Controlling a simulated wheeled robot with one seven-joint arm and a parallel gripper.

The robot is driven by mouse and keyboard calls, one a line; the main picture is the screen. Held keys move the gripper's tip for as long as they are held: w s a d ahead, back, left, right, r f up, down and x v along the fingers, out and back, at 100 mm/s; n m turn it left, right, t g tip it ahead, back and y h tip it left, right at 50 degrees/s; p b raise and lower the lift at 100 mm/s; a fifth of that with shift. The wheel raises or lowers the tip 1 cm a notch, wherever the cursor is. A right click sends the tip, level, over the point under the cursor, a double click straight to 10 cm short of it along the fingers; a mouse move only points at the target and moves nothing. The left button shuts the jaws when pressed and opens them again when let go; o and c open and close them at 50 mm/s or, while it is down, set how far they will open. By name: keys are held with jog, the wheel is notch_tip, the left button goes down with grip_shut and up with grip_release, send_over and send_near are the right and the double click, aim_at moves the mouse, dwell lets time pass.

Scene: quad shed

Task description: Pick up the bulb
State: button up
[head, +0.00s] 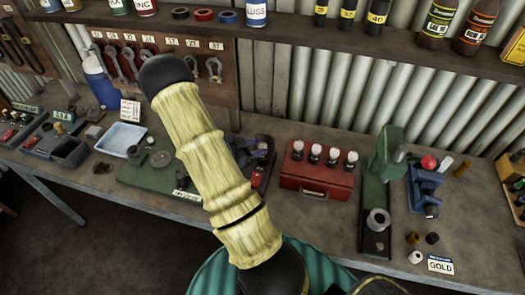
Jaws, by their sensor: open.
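Several small pieces with white rounded tops and dark lower parts, which look like bulbs (333,156), stand in a row on a red box (313,182) on the bench. They are too small to be sure of, and I cannot tell which one is the bulb of the task. A small pale rounded piece (400,154) by the green machine could also be a bulb. My arm crosses the middle of the view, with a black joint at its upper end. My gripper does not show, so its distance from these things cannot be seen.
The grey bench (350,128) runs along a corrugated wall. A green machine (381,180), a blue vise-like tool (425,188) and a GOLD card (440,265) are on the right. A pale blue tray (121,139) is on the left. Bottles (437,22) line the shelf above.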

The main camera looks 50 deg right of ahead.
aim_at(259, 146)
jog(key=p+x, duration=0.1)
jog(key=x, duration=0.2)
jog(key=shift+d+f, duration=0.1)
jog(key=shift+d, duration=0.1)
jog(key=c, duration=0.7)
